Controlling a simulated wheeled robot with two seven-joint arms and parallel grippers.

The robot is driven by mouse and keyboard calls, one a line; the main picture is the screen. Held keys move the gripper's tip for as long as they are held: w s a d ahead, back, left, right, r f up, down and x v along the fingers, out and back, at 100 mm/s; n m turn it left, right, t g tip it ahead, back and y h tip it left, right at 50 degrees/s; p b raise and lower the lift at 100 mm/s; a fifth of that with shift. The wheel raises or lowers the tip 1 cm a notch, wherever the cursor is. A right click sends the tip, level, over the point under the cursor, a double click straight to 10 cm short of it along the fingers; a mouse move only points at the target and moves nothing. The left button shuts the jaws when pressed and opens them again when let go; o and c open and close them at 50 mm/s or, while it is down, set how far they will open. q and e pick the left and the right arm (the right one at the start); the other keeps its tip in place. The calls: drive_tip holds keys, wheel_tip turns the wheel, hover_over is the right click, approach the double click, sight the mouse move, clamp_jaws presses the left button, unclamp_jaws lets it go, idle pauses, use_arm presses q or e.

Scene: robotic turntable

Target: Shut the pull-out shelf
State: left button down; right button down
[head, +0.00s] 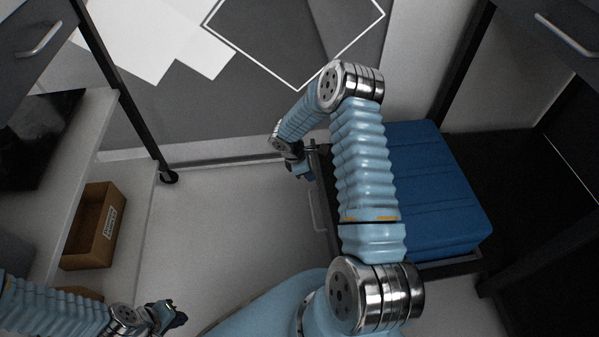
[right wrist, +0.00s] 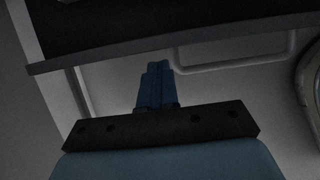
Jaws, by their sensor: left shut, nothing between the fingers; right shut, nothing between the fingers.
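The pull-out shelf (head: 323,178) is a dark tray standing out to the left from the dark unit at right in the head view. It bears a blue case. A pale loop handle (head: 317,208) is on its left front face. My right arm hides part of the shelf and case. My right gripper (head: 297,168) is shut and empty beside the far end of that front. In the right wrist view its blue fingers (right wrist: 157,72) lie close to the shelf's dark edge (right wrist: 140,53), left of the handle (right wrist: 236,64); contact is unclear. My left gripper (head: 178,314) is shut and empty, lower left.
The blue case (head: 440,190) covers most of the shelf. A brown box (head: 90,228) sits on a white shelf at left. Dark posts (head: 125,95) and (head: 462,65) stand at both sides. The grey floor (head: 220,220) left of the shelf is clear.

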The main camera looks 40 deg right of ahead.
drive_tip(key=shift+s+d, duration=0.2)
drive_tip(key=shift+d, duration=0.15)
